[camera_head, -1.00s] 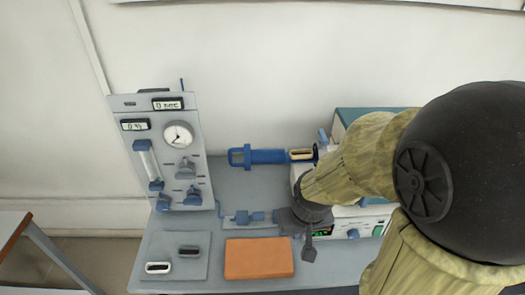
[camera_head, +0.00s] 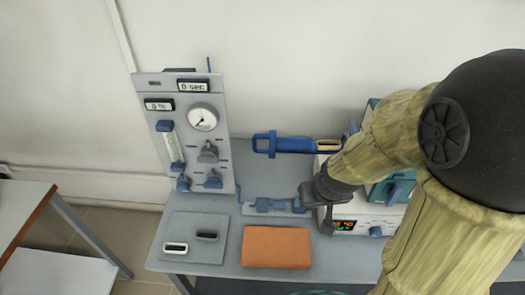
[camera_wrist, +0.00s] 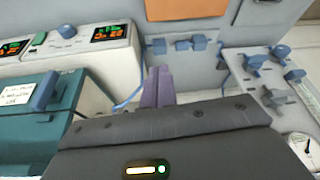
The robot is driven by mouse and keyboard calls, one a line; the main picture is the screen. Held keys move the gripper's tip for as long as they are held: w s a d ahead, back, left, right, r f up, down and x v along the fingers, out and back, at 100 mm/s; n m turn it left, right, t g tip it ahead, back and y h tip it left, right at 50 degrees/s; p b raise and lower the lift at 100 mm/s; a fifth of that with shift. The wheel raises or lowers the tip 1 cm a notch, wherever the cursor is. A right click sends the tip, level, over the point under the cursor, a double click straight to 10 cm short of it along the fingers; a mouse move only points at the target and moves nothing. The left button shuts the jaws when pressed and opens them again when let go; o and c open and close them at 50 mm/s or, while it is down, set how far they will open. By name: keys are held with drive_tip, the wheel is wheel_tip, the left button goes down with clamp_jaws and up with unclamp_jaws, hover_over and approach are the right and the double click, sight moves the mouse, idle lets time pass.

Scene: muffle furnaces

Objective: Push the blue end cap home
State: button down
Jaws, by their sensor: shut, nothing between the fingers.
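The blue end cap (camera_head: 265,143) is at the left end of a blue tube-like piece (camera_head: 293,145) along the back of the bench, with a looped handle. An open slot holding a pale boat (camera_head: 327,145) shows at the right, near the furnace. My gripper (camera_head: 326,226) is in front of the end cap's line and to its right, by the furnace front, apart from the cap. In the wrist view its purple fingers (camera_wrist: 158,88) are together and empty. The end cap cannot be made out there; my dark wrist body fills the lower part.
A teal furnace (camera_wrist: 38,120) with lit controllers stands right of the tube. A gauge panel (camera_head: 180,110) stands at left.

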drive_tip(key=w+a+f+n+t, duration=0.3)
drive_tip(key=w+a, duration=0.4)
drive_tip(key=w, duration=0.2)
drive_tip(key=n+t+h+p, duration=0.2)
drive_tip(key=n+t+h, duration=0.3)
drive_tip(key=n+t, duration=0.5)
approach(262, 151)
wheel_tip(262, 151, up, 2)
drive_tip(key=s, duration=0.3)
drive_tip(key=shift+w+r, duration=0.1)
drive_tip(key=shift+w, duration=0.05)
drive_tip(key=p+x, duration=0.3)
drive_tip(key=x, duration=0.7)
drive_tip(key=shift+r, duration=0.15)
